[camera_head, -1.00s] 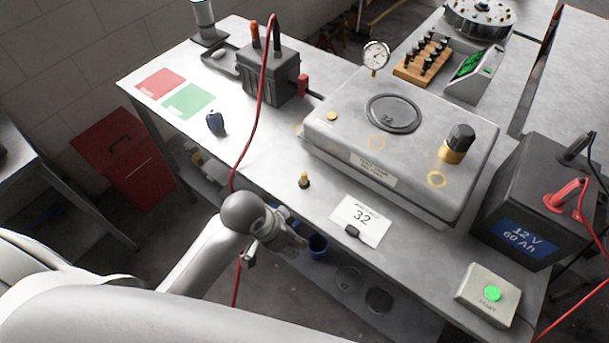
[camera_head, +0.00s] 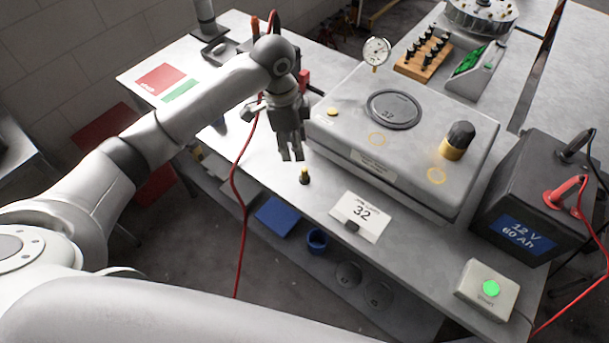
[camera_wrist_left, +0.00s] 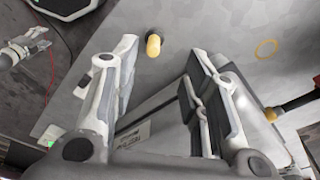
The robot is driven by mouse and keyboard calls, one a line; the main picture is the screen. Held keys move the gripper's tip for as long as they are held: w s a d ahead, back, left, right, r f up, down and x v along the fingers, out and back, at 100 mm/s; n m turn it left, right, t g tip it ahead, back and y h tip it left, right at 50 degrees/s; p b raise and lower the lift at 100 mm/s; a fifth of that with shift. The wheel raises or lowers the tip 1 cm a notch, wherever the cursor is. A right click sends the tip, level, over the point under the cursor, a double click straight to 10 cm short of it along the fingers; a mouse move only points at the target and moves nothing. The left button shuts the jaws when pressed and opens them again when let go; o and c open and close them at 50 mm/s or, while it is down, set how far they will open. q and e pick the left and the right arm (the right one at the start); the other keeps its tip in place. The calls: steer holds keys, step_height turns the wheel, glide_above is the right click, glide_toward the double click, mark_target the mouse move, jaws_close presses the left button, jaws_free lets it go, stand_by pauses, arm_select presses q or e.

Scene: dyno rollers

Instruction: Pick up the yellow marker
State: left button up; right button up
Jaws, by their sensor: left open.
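In the left wrist view the marker (camera_wrist_left: 153,44) shows beyond and between the fingertips, apart from both. My left gripper (camera_head: 290,155) is open and empty, pointing down, just behind the marker in the head view. Its two fingers (camera_wrist_left: 161,54) are spread in the left wrist view. A small pale jointed part at the left of that view looks like my right gripper (camera_wrist_left: 25,46); its jaw state is unclear.
A grey box (camera_head: 400,150) with a dial gauge stands behind and right of the marker. A red cable (camera_head: 238,190) hangs over the table's front edge at left. A battery (camera_head: 535,200) and green-button box (camera_head: 488,292) stand farther right.

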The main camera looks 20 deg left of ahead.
mark_target(304, 169)
arm_select(q)
steer(key=f, duration=0.3)
steer(key=f+p, duration=0.1)
steer(key=f, duration=0.1)
steer(key=shift+w+d, duration=0.1)
steer(key=shift+d, duration=0.25)
steer(key=f, duration=0.1)
steer(key=d+f+p, duration=0.1)
steer(key=f, duration=0.1)
steer(key=d+f, duration=0.1)
steer(key=shift+s+f+p, duration=0.2)
steer(key=shift+f+p, duration=0.1)
steer(key=shift+p, duration=0.05)
steer(key=shift+f, duration=0.4)
jaws_close()
